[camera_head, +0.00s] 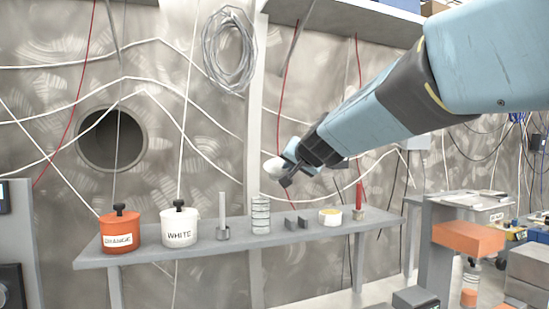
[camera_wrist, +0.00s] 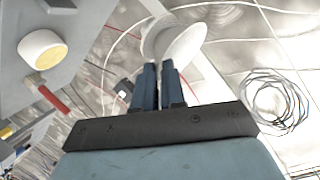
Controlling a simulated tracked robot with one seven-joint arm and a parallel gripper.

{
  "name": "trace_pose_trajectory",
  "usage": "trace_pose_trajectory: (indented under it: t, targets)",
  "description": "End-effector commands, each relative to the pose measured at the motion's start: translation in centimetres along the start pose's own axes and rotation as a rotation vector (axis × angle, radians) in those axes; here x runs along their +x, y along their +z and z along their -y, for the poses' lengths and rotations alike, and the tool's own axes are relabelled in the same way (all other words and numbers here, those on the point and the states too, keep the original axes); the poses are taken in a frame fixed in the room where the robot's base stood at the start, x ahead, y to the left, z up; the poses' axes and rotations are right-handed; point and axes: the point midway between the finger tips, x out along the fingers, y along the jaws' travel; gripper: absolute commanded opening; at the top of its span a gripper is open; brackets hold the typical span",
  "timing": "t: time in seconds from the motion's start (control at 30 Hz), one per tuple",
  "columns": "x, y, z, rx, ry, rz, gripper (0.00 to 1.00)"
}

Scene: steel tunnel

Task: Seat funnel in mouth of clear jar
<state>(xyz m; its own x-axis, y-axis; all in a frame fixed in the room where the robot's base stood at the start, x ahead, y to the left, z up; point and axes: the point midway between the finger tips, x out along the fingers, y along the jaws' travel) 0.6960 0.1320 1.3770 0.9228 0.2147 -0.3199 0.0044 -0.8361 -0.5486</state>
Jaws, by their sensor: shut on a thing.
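The white funnel (camera_head: 273,168) is between the fingertips of my gripper (camera_head: 288,172), which is shut on it. In the wrist view the funnel (camera_wrist: 186,47) shows as a white flared shape just beyond the close-set fingers (camera_wrist: 158,68). The clear jar (camera_head: 261,216), with ring-like bands, stands upright on the grey shelf (camera_head: 215,238). The funnel is held in the air above the jar and slightly to its right, clearly apart from it. I cannot make out the jar in the wrist view.
Left of the jar stand a rod in a holder (camera_head: 223,217), a white pot (camera_head: 179,227) and an orange pot (camera_head: 120,231). A wire coil (camera_head: 229,50) hangs behind.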

Motion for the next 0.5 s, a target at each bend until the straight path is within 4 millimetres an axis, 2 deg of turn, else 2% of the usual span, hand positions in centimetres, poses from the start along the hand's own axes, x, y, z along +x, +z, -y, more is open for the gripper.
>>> trace_pose_trajectory:
  t: [0.23,0.5]
  targets:
    - [0.8,-0.4,0.7,0.004,-0.029,0.072,0.00]
    - [2.8,-1.0,3.2,-0.008,-0.128,0.365,0.00]
